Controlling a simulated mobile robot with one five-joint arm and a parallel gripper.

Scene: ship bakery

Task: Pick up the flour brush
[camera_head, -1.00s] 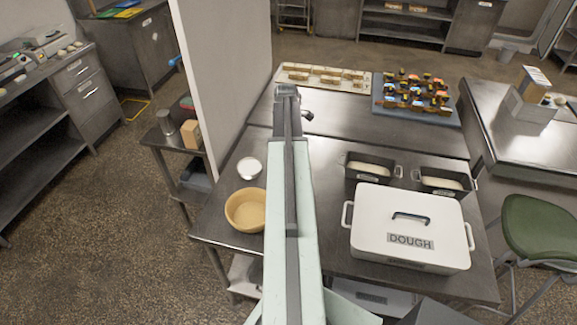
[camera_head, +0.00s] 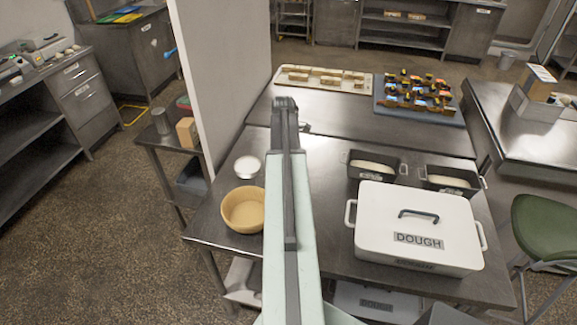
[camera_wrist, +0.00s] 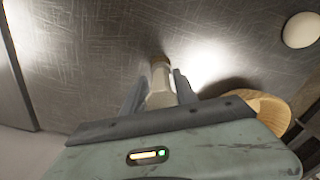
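In the wrist view, a slim pale piece with a brown end (camera_wrist: 160,88), which looks like the flour brush, lies between the two fingers of my gripper (camera_wrist: 160,78). The fingers flank it closely on both sides. I cannot tell whether they press on it or leave a small gap. The metal table top is just beyond the fingertips. In the head view my arm hides the brush and most of my gripper.
A tan bowl (camera_head: 243,210) and a white round item (camera_head: 247,167) stand left of my arm on the metal table (camera_head: 330,150). Right are a white DOUGH box (camera_head: 418,222) and two dark tins (camera_head: 372,167). Farther back are a pale tray (camera_head: 345,84) and a blue-grey tray (camera_head: 440,117). A white partition (camera_head: 222,85) rises left.

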